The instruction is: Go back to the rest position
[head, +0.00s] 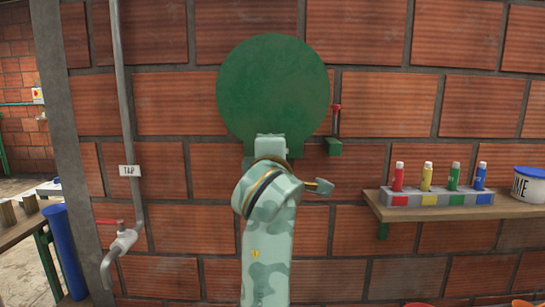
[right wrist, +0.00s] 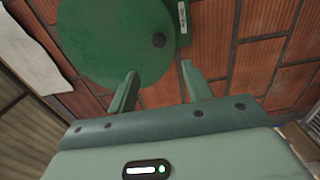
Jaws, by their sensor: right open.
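My right gripper (right wrist: 160,72) is open, its two green fingers spread with nothing visible between them. It points at a brick wall (right wrist: 225,50) and the lower edge of a round green disc (right wrist: 115,45) with a dark bolt. I cannot tell from this view whether the fingers touch anything. In the head view my right arm rises from the bottom middle, and its hand (head: 270,147) overlaps the bottom of the green disc (head: 272,80); the fingertips are hidden there. My left gripper is not in view.
A small red lever (head: 336,112) sits right of the disc. A wall pipe with a tap (head: 122,243) runs at the left. A wooden shelf (head: 510,209) at right holds a rack (head: 440,199) of coloured bottles and a white tub (head: 530,188). A blue cylinder (head: 66,252) stands lower left.

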